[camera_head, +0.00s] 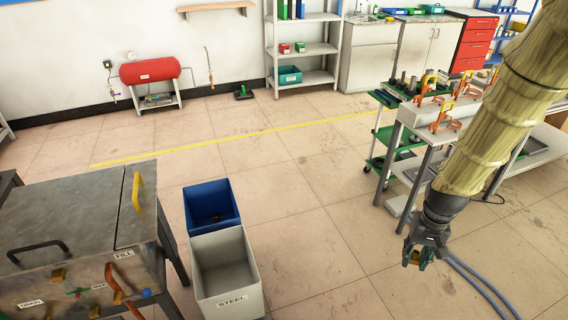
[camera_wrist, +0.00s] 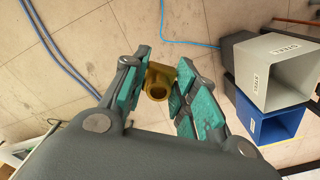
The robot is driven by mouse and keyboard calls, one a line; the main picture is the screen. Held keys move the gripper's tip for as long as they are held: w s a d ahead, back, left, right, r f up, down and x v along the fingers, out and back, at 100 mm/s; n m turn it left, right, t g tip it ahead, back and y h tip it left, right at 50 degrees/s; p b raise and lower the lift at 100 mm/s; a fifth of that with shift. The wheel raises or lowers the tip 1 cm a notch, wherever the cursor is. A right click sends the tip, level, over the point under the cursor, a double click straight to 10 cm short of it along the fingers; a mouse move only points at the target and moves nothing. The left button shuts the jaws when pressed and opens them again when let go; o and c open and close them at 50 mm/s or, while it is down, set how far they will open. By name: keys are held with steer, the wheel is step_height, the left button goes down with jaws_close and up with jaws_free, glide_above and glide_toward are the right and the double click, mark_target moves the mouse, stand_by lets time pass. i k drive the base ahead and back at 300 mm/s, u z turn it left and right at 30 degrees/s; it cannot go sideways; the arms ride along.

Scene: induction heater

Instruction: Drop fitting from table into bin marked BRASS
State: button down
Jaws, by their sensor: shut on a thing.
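A brass-coloured fitting (camera_wrist: 158,80) is held between the teal pads of my gripper (camera_wrist: 160,88) in the wrist view. In the head view my gripper (camera_head: 418,254) hangs over open floor at the right, well apart from the bins, with a bit of the fitting showing between its fingers. A blue bin (camera_head: 207,192) and a light grey bin (camera_head: 226,292) marked STEEL stand side by side left of it. In the wrist view the grey bin (camera_wrist: 277,78) and the blue bin (camera_wrist: 268,125) are at the right. I cannot read a BRASS mark on either.
A metal tank bench (camera_head: 70,220) with a yellow handle and FILL label stands left of the bins. A workbench (camera_head: 440,137) with orange coils and a green cart (camera_head: 380,160) are at the right. The floor between gripper and bins is clear.

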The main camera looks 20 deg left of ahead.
mark_target(208, 222)
steer(key=i, duration=1.85)
steer(key=u, duration=2.9)
